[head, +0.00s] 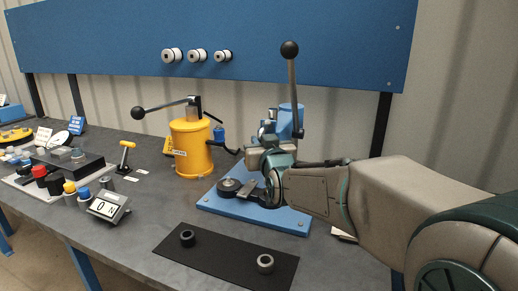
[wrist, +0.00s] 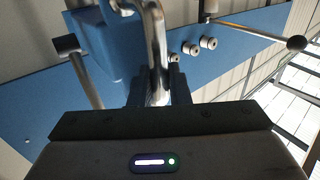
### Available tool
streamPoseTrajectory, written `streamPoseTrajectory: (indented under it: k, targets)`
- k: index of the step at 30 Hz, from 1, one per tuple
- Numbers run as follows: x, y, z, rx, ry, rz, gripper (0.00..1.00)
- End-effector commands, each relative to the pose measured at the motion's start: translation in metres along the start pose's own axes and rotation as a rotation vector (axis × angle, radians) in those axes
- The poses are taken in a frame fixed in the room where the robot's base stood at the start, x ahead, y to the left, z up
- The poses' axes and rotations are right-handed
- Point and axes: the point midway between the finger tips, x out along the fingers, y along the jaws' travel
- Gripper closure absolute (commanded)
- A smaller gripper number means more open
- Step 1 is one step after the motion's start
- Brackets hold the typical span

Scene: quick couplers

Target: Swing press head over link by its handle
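The press stands on a blue base plate (head: 290,217), with a blue column (head: 292,120) and a tall lever topped by a black ball (head: 289,50). My gripper (head: 262,158) is at the front of the press and hides much of its head. In the wrist view the blue press body (wrist: 98,48) is at upper left. A bent chrome handle (wrist: 157,45) runs down between the dark fingertips of my gripper (wrist: 158,88), which appear closed against both its sides. A dark round part (head: 229,185) sits low on the base plate; I cannot clearly make out the link.
A yellow pump (head: 192,148) with a ball-ended lever stands left of the press. A black mat (head: 225,256) with two rings lies in front. A scale (head: 108,206) and several small parts are farther left. A blue board (head: 200,38) with spools is behind.

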Motion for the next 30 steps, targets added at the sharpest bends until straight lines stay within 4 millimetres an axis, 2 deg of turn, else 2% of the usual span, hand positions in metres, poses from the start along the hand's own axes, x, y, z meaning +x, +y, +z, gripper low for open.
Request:
streamPoseTrajectory:
  k: [1, 3, 11, 16, 20, 30]
  targets:
    - [0.000, 0.001, 0.000, 0.000, -0.001, 0.002, 0.81]
    - [0.000, 0.001, 0.000, 0.000, 0.000, 0.002, 0.66]
    - [0.000, 0.001, 0.000, 0.000, 0.000, 0.002, 0.66]
    - [-0.009, 0.002, 0.000, 0.000, 0.001, 0.002, 0.66]
    - [-0.027, 0.002, 0.000, 0.000, 0.002, 0.002, 0.66]
    - [-0.086, 0.001, -0.001, 0.000, 0.003, 0.002, 0.66]
